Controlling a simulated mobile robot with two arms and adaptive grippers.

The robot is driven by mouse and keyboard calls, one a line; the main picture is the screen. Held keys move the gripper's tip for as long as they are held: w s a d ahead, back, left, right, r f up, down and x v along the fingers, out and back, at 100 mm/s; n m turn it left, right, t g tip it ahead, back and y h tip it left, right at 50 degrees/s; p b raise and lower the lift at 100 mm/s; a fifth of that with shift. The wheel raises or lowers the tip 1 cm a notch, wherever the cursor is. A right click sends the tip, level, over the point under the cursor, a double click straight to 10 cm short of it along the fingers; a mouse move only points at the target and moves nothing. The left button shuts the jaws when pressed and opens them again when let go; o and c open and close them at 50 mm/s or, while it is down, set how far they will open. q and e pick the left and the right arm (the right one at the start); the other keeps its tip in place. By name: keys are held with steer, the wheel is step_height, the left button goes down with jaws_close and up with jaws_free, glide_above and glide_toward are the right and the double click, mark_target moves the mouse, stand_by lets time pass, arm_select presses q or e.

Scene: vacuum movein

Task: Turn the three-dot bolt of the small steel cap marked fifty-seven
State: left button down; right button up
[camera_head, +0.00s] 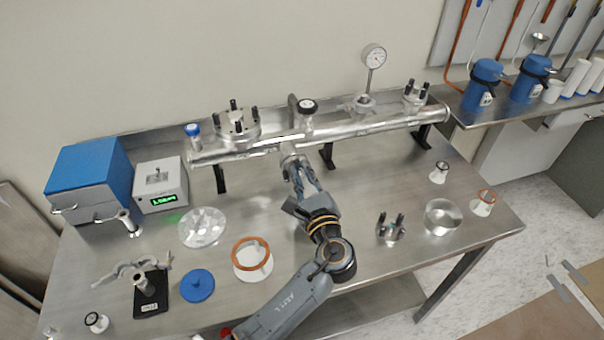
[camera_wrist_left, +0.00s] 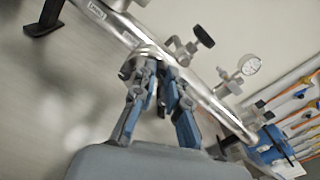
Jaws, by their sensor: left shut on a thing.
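My left gripper (camera_head: 296,172) reaches the front of the long steel pipe (camera_head: 262,143) and is shut on a small steel fitting (camera_head: 289,148) there. In the left wrist view the gripper's fingers (camera_wrist_left: 155,72) close around this round steel part (camera_wrist_left: 130,68); its bolts and any dots are hidden or too small to tell. Another steel cap (camera_head: 391,234) with black bolts sits on the table, right of my arm. A capped port (camera_head: 415,98) with black bolts stands at the pipe's right end. I cannot read any number fifty-seven. My right gripper is not in view.
A large bolted flange (camera_head: 237,126), a black knob (camera_head: 308,105) and a dial gauge (camera_head: 374,57) stand on the pipe. A white ring with orange rim (camera_head: 252,262), a blue disc (camera_head: 197,285) and a glass ring (camera_head: 441,217) lie on the table.

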arm_select(q)
steer(key=c, duration=1.4)
jaws_free()
steer(key=shift+o, duration=0.2)
steer(key=v, duration=1.2)
steer(key=shift+r, duration=0.1)
